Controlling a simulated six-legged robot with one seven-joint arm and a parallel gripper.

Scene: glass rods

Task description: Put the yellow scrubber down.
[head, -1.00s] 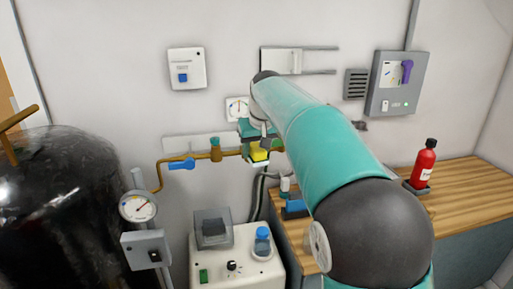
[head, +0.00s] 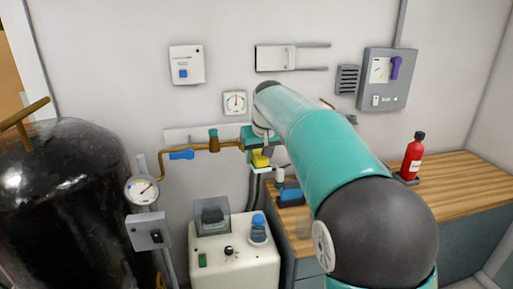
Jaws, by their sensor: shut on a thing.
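The yellow scrubber (head: 260,158) shows as a small yellow block below the end of my arm in the head view. My gripper (head: 261,153) is shut on it and holds it up in front of the wall, near the left end of the wooden worktop. My teal arm hides part of the gripper and of the scrubber's surroundings. The scrubber appears to be above the worktop's left end, but its exact height cannot be told.
The wooden worktop (head: 455,178) carries a red bottle (head: 412,158) and a blue item (head: 290,192). A white machine (head: 235,262) with a blue-capped jar (head: 258,229) stands left of it. A black tank (head: 65,200) and a brass pipe (head: 208,149) are further left.

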